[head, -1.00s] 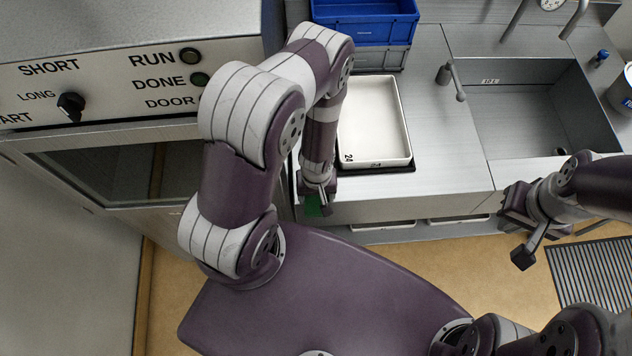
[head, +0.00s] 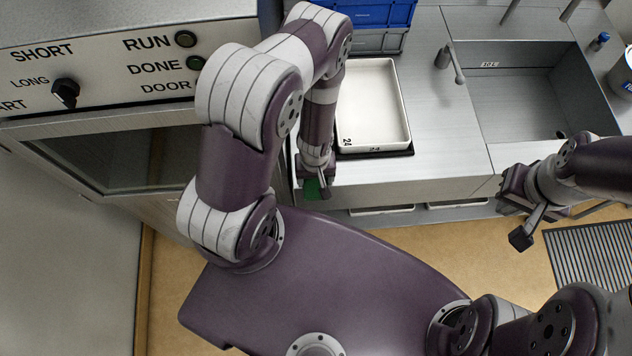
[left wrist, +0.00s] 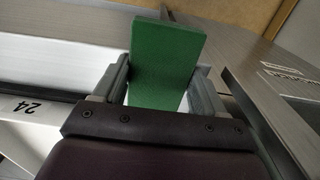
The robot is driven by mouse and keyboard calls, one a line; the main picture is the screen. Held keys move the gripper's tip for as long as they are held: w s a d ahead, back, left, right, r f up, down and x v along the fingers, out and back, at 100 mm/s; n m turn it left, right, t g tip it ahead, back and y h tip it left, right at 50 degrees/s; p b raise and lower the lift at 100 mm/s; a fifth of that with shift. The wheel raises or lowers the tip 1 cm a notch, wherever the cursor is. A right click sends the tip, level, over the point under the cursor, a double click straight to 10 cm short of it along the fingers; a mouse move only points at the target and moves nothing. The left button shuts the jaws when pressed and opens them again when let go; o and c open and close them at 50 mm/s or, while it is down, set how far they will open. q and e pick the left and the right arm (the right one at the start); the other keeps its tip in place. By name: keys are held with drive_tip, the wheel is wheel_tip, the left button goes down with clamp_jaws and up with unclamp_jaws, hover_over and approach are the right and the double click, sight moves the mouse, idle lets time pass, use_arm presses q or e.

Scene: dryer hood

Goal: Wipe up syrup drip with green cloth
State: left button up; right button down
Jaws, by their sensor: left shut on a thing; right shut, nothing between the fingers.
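The green cloth (left wrist: 165,60) is a flat green piece between the two fingers of my left gripper (left wrist: 160,88) in the left wrist view. A small part of the cloth (head: 312,189) shows below the left gripper (head: 316,180) in the head view, by the counter's front edge, left of the white tray. My left gripper is shut on the cloth. My right gripper (head: 517,214) hangs at the right, in front of the counter below the sink, shut and empty. I see no syrup drip in either view; my left arm hides part of the counter and machine.
A white tray (head: 397,80) lies on a dark base on the steel counter. Blue and grey crates (head: 375,38) stand behind it. A sink (head: 520,118) with a tap is at the right. The machine's control panel (head: 105,72) is at the left.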

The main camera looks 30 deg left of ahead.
use_arm(q)
drive_tip(key=shift+w+a+f+b, duration=0.1)
drive_tip(key=shift+w+a+b, duration=0.25)
drive_tip(key=shift+w, duration=0.3)
drive_tip(key=shift+w+a+b, duration=0.25)
drive_tip(key=shift+w+a, duration=0.1)
drive_tip(key=shift+w, duration=0.3)
drive_tip(key=shift+w+a, duration=0.3)
drive_tip(key=shift+w, duration=0.1)
drive_tip(key=shift+w+a+r+p, duration=0.15)
drive_tip(key=shift+w+a+p, duration=0.2)
drive_tip(key=shift+w, duration=0.1)
drive_tip(key=shift+w+a+r+p, duration=0.2)
drive_tip(key=shift+w+p, duration=0.1)
drive_tip(key=shift+w, duration=0.15)
drive_tip(key=shift+w+a+f, duration=0.1)
drive_tip(key=shift+w+f, duration=0.05)
drive_tip(key=shift+w, duration=0.1)
drive_tip(key=shift+w+a, duration=0.15)
drive_tip(key=shift+w, duration=0.15)
drive_tip(key=shift+w+a+f, duration=0.25)
drive_tip(key=shift+w+a, duration=0.1)
drive_tip(key=shift+w, duration=0.4)
drive_tip(key=shift+w+a, duration=0.15)
drive_tip(key=shift+w, duration=0.3)
drive_tip(key=shift+r, duration=0.1)
use_arm(e)
drive_tip(key=shift+s+d+f, duration=0.1)
drive_tip(key=shift+d+f, duration=0.15)
drive_tip(key=shift+d, duration=0.35)
